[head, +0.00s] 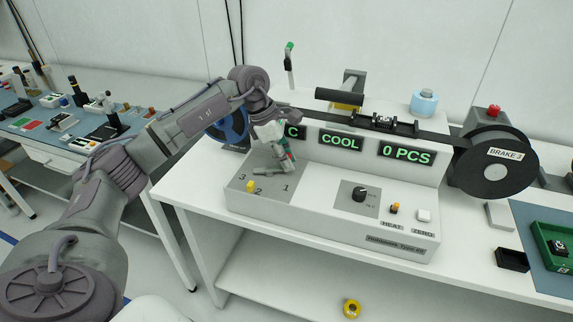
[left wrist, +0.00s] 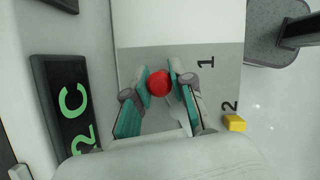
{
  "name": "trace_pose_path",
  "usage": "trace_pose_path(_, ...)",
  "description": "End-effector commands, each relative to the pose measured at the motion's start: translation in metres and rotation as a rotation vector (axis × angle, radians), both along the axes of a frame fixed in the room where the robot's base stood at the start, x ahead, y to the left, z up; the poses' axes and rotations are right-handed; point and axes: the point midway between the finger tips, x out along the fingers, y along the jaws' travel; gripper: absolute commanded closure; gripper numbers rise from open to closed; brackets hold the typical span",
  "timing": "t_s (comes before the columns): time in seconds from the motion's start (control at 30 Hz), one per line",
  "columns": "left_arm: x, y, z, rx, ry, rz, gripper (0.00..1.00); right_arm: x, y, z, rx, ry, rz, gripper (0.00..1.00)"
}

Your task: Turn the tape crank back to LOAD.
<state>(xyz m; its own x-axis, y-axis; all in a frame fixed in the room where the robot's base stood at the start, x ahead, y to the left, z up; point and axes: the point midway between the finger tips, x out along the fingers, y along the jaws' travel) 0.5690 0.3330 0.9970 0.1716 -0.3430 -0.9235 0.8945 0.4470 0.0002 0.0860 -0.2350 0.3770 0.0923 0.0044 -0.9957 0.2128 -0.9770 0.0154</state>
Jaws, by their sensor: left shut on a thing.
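My left gripper (head: 284,160) is shut on a red round knob over the grey panel marked 1, 2 and 3 (head: 275,187) on the white machine. In the left wrist view the red knob (left wrist: 159,83) sits between the teal fingertips of the gripper (left wrist: 158,82). A short grey bar (head: 262,171) shows below the fingers and may be the crank's arm; the fingers partly hide it. No LOAD label can be read. My right gripper is not in view.
A yellow peg (head: 250,186) stands by the 2. A display reads COOL (head: 341,141), another 0 PCS (head: 406,152). A black knob (head: 359,194) and HEAT and ZERO buttons are to the right. A reel marked BRAKE 3 (head: 487,168) hangs at the machine's right. A green-tipped lever (head: 290,60) stands behind.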

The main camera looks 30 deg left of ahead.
Motion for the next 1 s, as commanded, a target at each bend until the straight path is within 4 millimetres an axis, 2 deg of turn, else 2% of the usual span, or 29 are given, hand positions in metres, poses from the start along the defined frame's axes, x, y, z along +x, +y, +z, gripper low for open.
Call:
trace_pose_path(0.5, 0.013, 0.019, -0.001, 0.003, -0.003, 0.491, 1.00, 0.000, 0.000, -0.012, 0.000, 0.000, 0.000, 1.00)
trace_pose_path(1.0, 0.016, 0.037, -0.001, 0.002, -0.002, 0.928, 1.00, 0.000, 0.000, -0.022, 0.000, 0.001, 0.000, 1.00)
